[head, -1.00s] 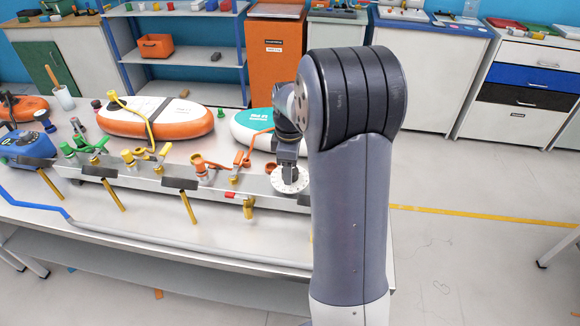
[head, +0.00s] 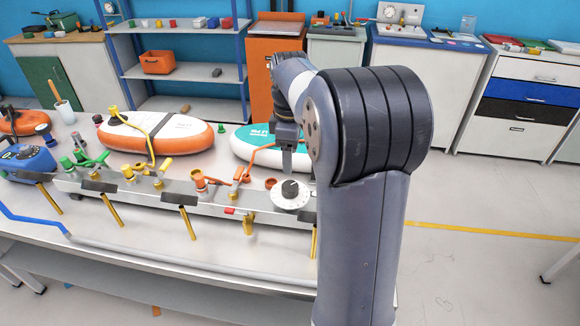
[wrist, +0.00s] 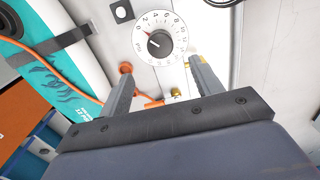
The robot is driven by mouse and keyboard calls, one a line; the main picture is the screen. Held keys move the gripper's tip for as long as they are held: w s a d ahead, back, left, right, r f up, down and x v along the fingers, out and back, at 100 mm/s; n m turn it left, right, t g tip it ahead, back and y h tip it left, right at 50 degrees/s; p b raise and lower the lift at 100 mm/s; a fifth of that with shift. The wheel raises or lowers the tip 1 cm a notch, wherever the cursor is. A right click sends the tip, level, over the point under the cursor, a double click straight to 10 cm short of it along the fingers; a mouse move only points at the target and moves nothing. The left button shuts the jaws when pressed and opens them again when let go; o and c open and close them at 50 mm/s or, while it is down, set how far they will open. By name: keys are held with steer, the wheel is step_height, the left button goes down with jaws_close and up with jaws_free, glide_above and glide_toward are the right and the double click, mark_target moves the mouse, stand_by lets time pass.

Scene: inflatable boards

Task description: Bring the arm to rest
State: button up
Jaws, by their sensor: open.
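My gripper (head: 286,157) hangs above the right end of the metal manifold on the bench, over the white dial. In the wrist view my gripper (wrist: 162,75) shows two fingers spread apart with nothing between them. The white dial (head: 291,196) with its black knob lies beyond the fingertips, and it also shows in the wrist view (wrist: 175,38), numbered around its rim. The fingers look clear of the dial. My upper arm hides the right end of the bench in the head view.
An orange-and-white inflatable board (head: 150,137) and a teal-and-white board (head: 245,146) lie behind the manifold (head: 140,194). Coloured valves, hoses and a blue pump (head: 28,160) crowd the left. Shelves (head: 190,70) and cabinets line the back wall.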

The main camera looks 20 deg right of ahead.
mark_target(290, 185)
steer(key=shift+r, duration=0.45)
step_height(290, 185, down, 11)
steer(key=shift+r, duration=0.15)
steer(key=shift+m, duration=0.3)
stand_by(0.4)
